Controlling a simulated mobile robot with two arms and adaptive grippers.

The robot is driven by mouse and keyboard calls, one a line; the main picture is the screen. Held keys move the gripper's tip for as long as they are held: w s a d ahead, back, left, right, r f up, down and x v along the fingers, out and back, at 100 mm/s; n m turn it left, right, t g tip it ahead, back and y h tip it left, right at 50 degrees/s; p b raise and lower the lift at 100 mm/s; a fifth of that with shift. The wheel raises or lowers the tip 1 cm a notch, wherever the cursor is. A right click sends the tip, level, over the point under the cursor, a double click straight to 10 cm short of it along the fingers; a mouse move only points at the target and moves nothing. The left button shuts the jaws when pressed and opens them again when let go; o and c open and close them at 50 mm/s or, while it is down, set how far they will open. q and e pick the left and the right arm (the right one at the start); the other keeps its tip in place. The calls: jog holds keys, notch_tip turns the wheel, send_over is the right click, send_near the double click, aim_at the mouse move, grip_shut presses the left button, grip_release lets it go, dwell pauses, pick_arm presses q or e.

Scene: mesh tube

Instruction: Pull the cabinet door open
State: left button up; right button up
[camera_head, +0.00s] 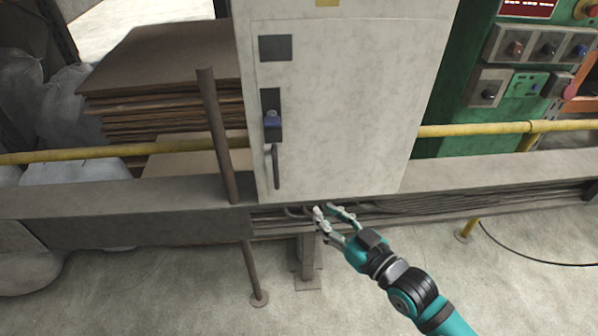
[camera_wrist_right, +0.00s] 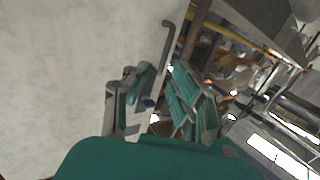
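The cabinet door (camera_head: 345,110) is a pale grey-white panel in the middle of the head view, and it looks shut. A dark vertical bar handle (camera_head: 276,168) hangs near its left edge, below a dark latch plate with a blue part (camera_head: 272,121). My right gripper (camera_head: 329,210) is open and empty, just below the door's bottom edge in the picture, to the right of and below the handle. In the right wrist view the handle (camera_wrist_right: 171,40) shows beyond the open fingers (camera_wrist_right: 158,88), apart from them. My left gripper is not in view.
A grey horizontal beam (camera_head: 130,212) and a yellow rail (camera_head: 120,151) run across the scene. A brown upright post (camera_head: 217,135) stands just left of the cabinet. Stacked brown sheets (camera_head: 165,75) lie behind it. A green control panel (camera_head: 475,65) stands at right.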

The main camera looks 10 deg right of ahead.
aim_at(277, 167)
jog(key=shift+y, duration=0.5)
jog(key=r+x, duration=0.1)
jog(key=x, duration=0.4)
jog(key=r+x, duration=0.1)
jog(key=x, duration=0.5)
jog(key=a+r+x, duration=0.1)
jog(key=x, duration=0.4)
jog(key=shift+a+r+p, duration=0.15)
jog(key=shift+r+p, duration=0.1)
jog(key=shift+p, duration=0.1)
grip_shut()
